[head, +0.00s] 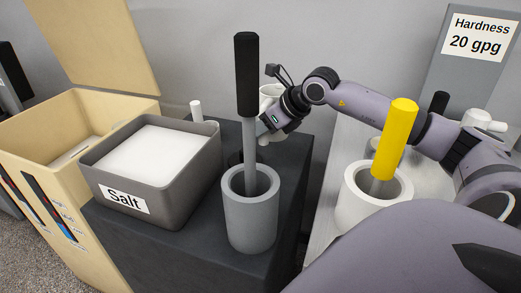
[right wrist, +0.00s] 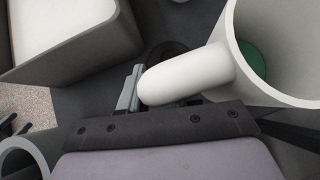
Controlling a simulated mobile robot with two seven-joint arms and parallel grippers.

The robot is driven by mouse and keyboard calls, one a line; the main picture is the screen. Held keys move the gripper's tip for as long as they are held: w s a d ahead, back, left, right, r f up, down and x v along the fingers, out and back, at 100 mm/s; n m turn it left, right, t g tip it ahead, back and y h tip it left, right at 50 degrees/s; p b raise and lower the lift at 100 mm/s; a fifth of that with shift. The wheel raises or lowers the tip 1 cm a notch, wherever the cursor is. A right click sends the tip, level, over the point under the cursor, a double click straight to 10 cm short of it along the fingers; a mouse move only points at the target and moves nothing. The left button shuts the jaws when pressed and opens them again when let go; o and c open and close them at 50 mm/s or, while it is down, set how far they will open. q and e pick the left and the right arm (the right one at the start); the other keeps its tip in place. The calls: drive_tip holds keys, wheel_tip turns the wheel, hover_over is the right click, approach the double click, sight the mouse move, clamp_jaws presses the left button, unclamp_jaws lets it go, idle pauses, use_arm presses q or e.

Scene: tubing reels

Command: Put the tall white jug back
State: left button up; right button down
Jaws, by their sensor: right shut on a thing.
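The white jug (head: 270,91) is at the back of the dark cabinet top in the head view, mostly hidden behind my right wrist and the black-handled tool. In the right wrist view the jug (right wrist: 275,20) shows large at the right, with a thick rounded handle (right wrist: 185,75) and something green inside. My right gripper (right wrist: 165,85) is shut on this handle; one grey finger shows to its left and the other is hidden. I cannot tell whether the jug's base touches the cabinet top. My left gripper is in neither view.
A grey salt bin (head: 196,165) and a grey pot (head: 250,218) with a black-handled tool (head: 246,75) stand on the dark cabinet (head: 188,252). A white pot (head: 360,200) holds a yellow-handled tool (head: 395,140). A small white upright piece (head: 196,110) stands behind the bin.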

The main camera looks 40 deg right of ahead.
sight(265, 147)
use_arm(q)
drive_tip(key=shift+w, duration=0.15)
use_arm(e)
drive_tip(key=shift+f, duration=2.95)
drive_tip(key=shift+f+b, duration=0.5)
drive_tip(key=shift+b, duration=0.1)
drive_tip(key=c, duration=0.8)
unclamp_jaws()
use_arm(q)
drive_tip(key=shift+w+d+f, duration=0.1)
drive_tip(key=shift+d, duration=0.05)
use_arm(e)
drive_tip(key=shift+r, duration=0.1)
